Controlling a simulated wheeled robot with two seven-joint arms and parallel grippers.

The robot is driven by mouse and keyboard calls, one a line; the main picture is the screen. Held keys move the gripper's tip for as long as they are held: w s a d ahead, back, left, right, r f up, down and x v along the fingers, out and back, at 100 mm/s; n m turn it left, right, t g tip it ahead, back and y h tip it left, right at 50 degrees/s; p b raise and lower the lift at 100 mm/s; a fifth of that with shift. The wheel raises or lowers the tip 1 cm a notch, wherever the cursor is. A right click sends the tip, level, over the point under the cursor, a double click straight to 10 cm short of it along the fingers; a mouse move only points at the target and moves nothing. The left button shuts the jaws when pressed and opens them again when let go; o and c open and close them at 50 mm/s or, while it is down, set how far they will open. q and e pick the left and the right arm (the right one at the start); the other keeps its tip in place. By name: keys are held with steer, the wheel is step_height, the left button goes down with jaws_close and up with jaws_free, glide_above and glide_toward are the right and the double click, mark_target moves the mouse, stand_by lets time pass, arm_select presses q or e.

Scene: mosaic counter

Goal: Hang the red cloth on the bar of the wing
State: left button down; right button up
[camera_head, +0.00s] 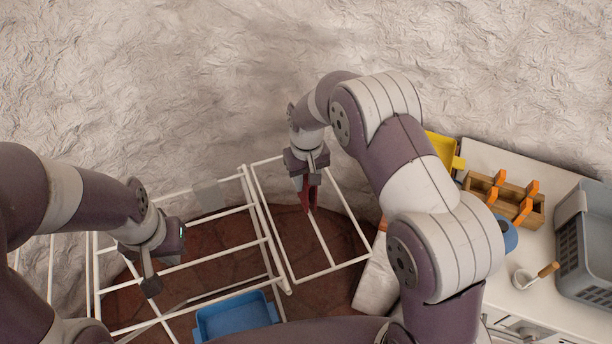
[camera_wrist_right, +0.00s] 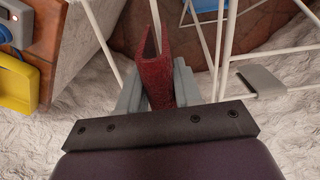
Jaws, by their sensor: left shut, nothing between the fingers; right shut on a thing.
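The red cloth (camera_head: 305,195) hangs from my right gripper (camera_head: 307,178), which is shut on it. In the right wrist view the cloth (camera_wrist_right: 157,75) is folded between the fingers of the right gripper (camera_wrist_right: 157,90) and extends away from them. In the head view the cloth is over the wing (camera_head: 284,232) of the white drying rack, near its middle bar (camera_head: 322,238). I cannot tell whether the cloth touches the bar. My left gripper (camera_head: 151,285) is shut and empty, over the left part of the rack.
A blue basin (camera_head: 235,314) is below the rack. A yellow bin (camera_head: 441,148) is behind my right arm.

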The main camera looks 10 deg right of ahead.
step_height(320, 180, down, 4)
steer(key=shift+a+r+b, duration=0.1)
steer(key=shift+a+b, duration=0.05)
steer(key=shift+b, duration=1.05)
step_height(320, 180, down, 2)
steer(key=shift+f+b, duration=0.2)
steer(key=shift+b, duration=0.75)
steer(key=shift+f+b, duration=1.95)
steer(key=shift+f, duration=1.4)
steer(key=o, duration=1.1)
steer(key=shift+o, duration=0.2)
steer(key=shift+r, duration=0.1)
step_height(320, 180, up, 13)
steer(key=shift+f+b, duration=0.2)
steer(key=shift+b, duration=0.4)
